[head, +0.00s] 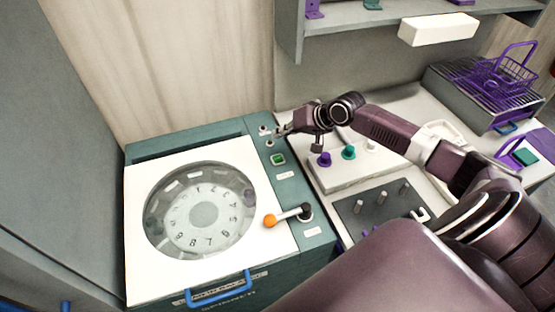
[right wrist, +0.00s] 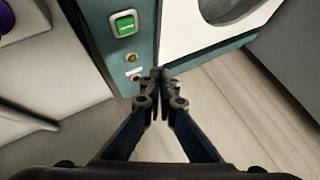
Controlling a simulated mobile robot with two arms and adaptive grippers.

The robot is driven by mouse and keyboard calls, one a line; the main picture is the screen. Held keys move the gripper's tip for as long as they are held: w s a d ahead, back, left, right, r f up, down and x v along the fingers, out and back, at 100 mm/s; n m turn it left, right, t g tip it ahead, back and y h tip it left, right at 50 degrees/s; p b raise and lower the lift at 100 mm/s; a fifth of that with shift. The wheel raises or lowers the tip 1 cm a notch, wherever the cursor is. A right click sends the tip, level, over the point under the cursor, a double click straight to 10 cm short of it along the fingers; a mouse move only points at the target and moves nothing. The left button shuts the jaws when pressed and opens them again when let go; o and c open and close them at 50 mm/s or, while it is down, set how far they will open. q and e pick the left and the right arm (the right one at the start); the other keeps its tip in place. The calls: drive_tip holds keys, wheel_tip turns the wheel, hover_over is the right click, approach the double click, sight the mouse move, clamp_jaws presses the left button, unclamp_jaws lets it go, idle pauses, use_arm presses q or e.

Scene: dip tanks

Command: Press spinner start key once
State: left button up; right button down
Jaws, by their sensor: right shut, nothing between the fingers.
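The spinner (head: 140,240) is a teal machine with a white lid and a round window over a numbered rotor. On its right-hand panel sits a lit green key (head: 277,159), which also shows in the right wrist view (right wrist: 125,25). My right gripper (head: 278,132) is shut and empty at the far end of this panel, beyond the green key. In the right wrist view its closed fingertips (right wrist: 160,76) appear just beside a small red button (right wrist: 135,77) and apart from the green key. Whether they touch the panel I cannot tell. My left gripper is out of view.
An amber button (right wrist: 131,58) lies between the green key and the red one. Right of the spinner is a block with coloured knobs (head: 348,153). A purple wire basket (head: 500,75) stands far right.

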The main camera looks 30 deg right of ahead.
sight(280, 159)
wheel_tip(280, 159, down, 7)
drive_tip(key=b, duration=0.6)
drive_tip(key=shift+f, duration=0.4)
drive_tip(key=shift+f, duration=0.1)
idle(0.7)
drive_tip(key=shift+f, duration=0.3)
